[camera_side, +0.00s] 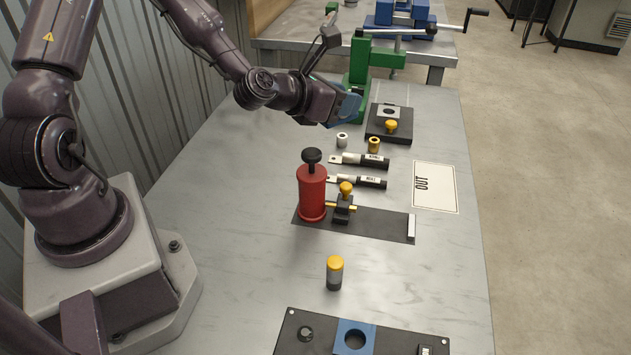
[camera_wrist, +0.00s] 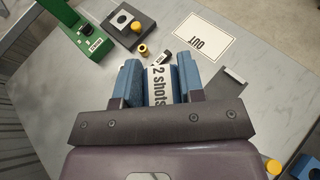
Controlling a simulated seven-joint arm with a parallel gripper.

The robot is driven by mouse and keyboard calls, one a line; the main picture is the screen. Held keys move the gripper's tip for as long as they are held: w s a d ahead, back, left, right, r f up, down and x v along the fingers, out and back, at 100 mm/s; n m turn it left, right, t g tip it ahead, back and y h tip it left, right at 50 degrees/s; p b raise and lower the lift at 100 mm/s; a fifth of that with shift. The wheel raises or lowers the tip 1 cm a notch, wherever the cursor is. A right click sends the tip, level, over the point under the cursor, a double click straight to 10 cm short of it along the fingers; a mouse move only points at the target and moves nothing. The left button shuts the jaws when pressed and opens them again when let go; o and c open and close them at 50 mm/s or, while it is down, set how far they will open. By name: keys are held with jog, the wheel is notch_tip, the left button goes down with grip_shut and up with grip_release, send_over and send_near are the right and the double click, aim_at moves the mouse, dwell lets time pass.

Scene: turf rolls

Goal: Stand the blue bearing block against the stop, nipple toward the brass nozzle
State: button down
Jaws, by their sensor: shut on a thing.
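My gripper (camera_wrist: 160,85) is shut on the blue bearing block, whose white label reading "2 shots" (camera_wrist: 158,84) shows between the blue fingers in the wrist view. In the side view, my gripper (camera_side: 345,106) is high beside the green press; block and fingers are hard to tell apart there. The nipple does not show. The brass nozzle (camera_side: 347,208) sticks out right from the red grease pump (camera_side: 312,190), partly behind a yellow-knobbed part. The stop (camera_side: 411,227), a pale upright bar, stands at the right end of the dark plate (camera_side: 378,221); it also shows in the wrist view (camera_wrist: 234,77).
A green press (camera_side: 357,85) and dark plate with yellow knob (camera_side: 389,123) stand behind. Labelled tools (camera_side: 360,181), small bushings (camera_side: 374,144) and an OUT sheet (camera_side: 435,187) lie nearby. A yellow-topped cylinder (camera_side: 335,272) and another blue holed block (camera_side: 354,337) are in front.

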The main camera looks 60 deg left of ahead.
jog(key=s+a+f+n+y, duration=0.1)
jog(key=a+f+n+y, duration=0.1)
jog(key=a+f, duration=0.55)
jog(key=s+f+y, duration=0.1)
jog(key=s+f, duration=0.1)
jog(key=s+f+n+y, duration=0.1)
jog(key=s+f, duration=0.1)
jog(key=s+f+n+g+y, duration=0.1)
jog(key=s+f, duration=0.1)
jog(key=f, duration=0.1)
jog(key=shift+s+a, duration=0.25)
jog(key=shift+a, duration=0.1)
jog(key=shift+f, duration=2.15)
jog(key=shift+f, duration=0.1)
jog(key=c, duration=0.7)
grip_release()
jog(key=shift+f, duration=0.1)
jog(key=shift+o, duration=0.3)
jog(key=v, duration=0.7)
jog(key=shift+s+r, duration=0.25)
jog(key=shift+r, duration=0.05)
